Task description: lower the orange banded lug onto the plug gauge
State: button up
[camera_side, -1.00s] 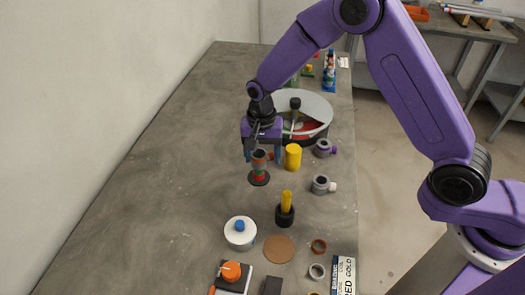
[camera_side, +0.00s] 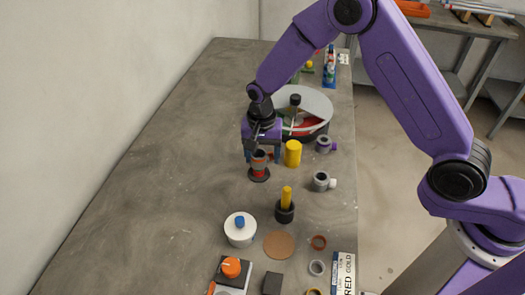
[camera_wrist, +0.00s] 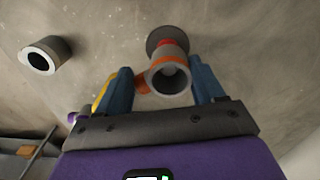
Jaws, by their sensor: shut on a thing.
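The orange banded lug (camera_side: 259,158) is a grey hollow collar with an orange band and an orange side stub. My gripper (camera_side: 262,155) is shut on it; in the wrist view its blue fingers stand either side of the lug (camera_wrist: 170,82), whose open end faces the camera. The plug gauge (camera_side: 259,175) is a short post on a round dark base, directly under the lug in the side view. A little red of the post shows below the lug; its upper part is hidden. The base also shows past the lug in the wrist view (camera_wrist: 166,35). I cannot tell whether the lug touches the base.
A yellow cylinder (camera_side: 293,153) stands close right of my gripper. Grey collars with a purple stub (camera_side: 323,145) and a white stub (camera_side: 321,181) lie further right. A yellow peg in a black base (camera_side: 285,205) and a white jar (camera_side: 240,230) stand nearer. The table's left side is clear.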

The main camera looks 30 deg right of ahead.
jog(key=shift+f, duration=1.2)
jog(key=shift+f, duration=0.3)
jog(key=shift+c, duration=0.6)
jog(key=shift+f, duration=0.25)
jog(key=o, duration=1.2)
jog(key=shift+o, duration=0.5)
jog(key=shift+r, duration=4.5)
